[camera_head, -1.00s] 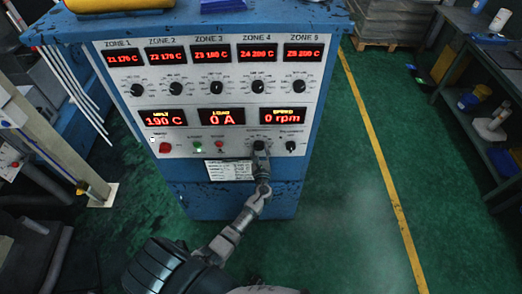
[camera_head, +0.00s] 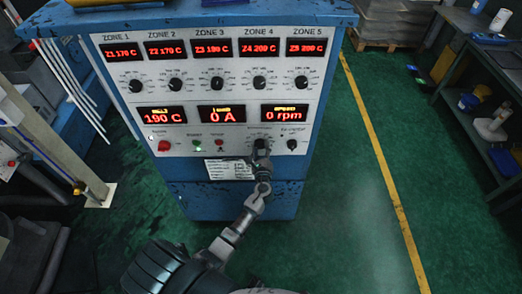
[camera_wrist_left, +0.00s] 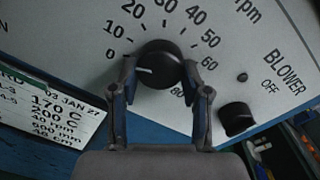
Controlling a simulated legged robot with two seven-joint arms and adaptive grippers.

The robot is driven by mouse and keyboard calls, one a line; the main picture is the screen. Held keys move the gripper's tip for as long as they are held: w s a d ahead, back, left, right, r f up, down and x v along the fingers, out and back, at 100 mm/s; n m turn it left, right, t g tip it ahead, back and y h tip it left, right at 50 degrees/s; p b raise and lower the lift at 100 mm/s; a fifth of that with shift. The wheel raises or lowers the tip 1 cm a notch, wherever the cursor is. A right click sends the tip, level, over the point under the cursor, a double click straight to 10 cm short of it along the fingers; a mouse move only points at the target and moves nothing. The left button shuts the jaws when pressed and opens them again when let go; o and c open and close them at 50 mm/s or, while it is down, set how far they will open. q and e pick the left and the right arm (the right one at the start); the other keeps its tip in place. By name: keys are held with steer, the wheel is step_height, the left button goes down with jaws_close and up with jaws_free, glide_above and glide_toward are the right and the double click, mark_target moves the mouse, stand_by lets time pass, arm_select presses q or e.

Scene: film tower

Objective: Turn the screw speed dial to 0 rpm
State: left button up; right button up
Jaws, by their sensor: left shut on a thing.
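The screw speed dial (camera_wrist_left: 162,62) is a round black knob on the pale panel, with scale numbers around it. In the left wrist view its white pointer line points left, close to the 0 mark. The head view shows the dial (camera_head: 261,145) low on the panel, partly hidden by my gripper. My left gripper (camera_wrist_left: 160,78) is shut on the dial, one finger on each side; it also shows in the head view (camera_head: 262,160). The speed display (camera_head: 284,115) reads 0 rpm. My right gripper is in neither view.
The blower knob (camera_wrist_left: 237,118) sits right of the dial, by its OFF label. A printed card (camera_wrist_left: 50,108) is on the left. A red button (camera_head: 164,145) and zone knobs (camera_head: 218,85) share the blue cabinet (camera_head: 230,205). Open green floor lies to the right.

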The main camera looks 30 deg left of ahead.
arm_select(q)
steer(key=shift+n+b, duration=0.35)
steer(key=shift+n, duration=0.45)
steer(key=o, duration=1.1)
steer(key=shift+s+r, duration=0.1)
steer(key=shift+o, duration=0.2)
steer(key=v, duration=1.2)
steer(key=shift+a, duration=0.1)
